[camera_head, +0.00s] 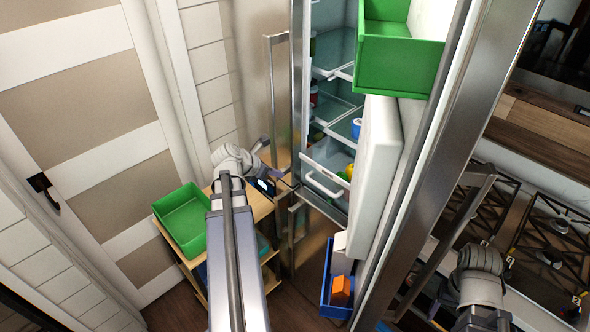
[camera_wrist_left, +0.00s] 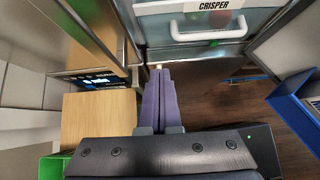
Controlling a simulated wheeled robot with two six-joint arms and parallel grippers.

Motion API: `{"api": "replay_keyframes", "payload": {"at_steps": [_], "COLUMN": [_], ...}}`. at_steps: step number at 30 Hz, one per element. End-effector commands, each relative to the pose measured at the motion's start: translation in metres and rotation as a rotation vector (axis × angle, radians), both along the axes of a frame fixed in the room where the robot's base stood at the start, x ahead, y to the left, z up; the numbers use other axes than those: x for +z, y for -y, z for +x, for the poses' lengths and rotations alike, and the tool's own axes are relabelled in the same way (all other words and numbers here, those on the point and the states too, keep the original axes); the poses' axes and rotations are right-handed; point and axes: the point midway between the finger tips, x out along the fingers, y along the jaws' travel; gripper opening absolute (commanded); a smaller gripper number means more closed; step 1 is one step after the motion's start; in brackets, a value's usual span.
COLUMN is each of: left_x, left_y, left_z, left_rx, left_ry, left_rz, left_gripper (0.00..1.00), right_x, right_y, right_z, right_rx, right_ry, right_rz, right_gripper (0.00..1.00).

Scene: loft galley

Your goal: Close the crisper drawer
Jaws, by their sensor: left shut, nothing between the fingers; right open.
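The crisper drawer (camera_head: 325,174) is a clear-fronted drawer low in the open fridge. It stands pulled out, with green and yellow things showing in it. Its white handle (camera_head: 322,187) is on the front. In the left wrist view, the crisper drawer (camera_wrist_left: 268,20) shows its "CRISPER" label and its white handle (camera_wrist_left: 208,34) at the top. My left gripper (camera_head: 286,172) is left of the drawer front; its shut, empty fingers (camera_wrist_left: 158,72) point toward the area below and left of the handle, apart from it. My right gripper (camera_head: 425,303) is open at lower right, partly hidden.
The open fridge door, with a green bin (camera_head: 400,62) and a blue bin (camera_head: 338,290), stands right of the drawer. A wooden cart (camera_head: 262,210) with a green tray (camera_head: 180,222) is at left. A stove (camera_head: 545,235) is at far right.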

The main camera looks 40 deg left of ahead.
Motion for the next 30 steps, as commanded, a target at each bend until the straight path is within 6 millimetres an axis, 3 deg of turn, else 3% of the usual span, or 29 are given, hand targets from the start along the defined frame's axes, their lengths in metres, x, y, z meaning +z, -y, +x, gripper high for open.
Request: {"api": "replay_keyframes", "payload": {"at_steps": [17, 24, 30], "left_x": [-0.075, -0.069, -0.070], "left_y": [0.004, 0.007, 0.008], "left_z": [0.070, 0.101, 0.109], "left_rx": [-0.002, -0.002, 0.000], "left_ry": [0.000, 0.000, 0.000], "left_rz": [0.001, 0.001, 0.000], "left_gripper": [0.00, 0.00, 0.00], "right_x": [-0.075, -0.069, -0.069], "right_y": [0.000, 0.000, 0.000], "right_z": [0.000, 0.000, 0.000], "right_rx": [0.001, 0.001, 0.001], "right_ry": [0.000, 0.000, 0.000], "right_rz": [-0.001, -0.001, -0.001], "right_gripper": [0.68, 0.68, 0.68]}}
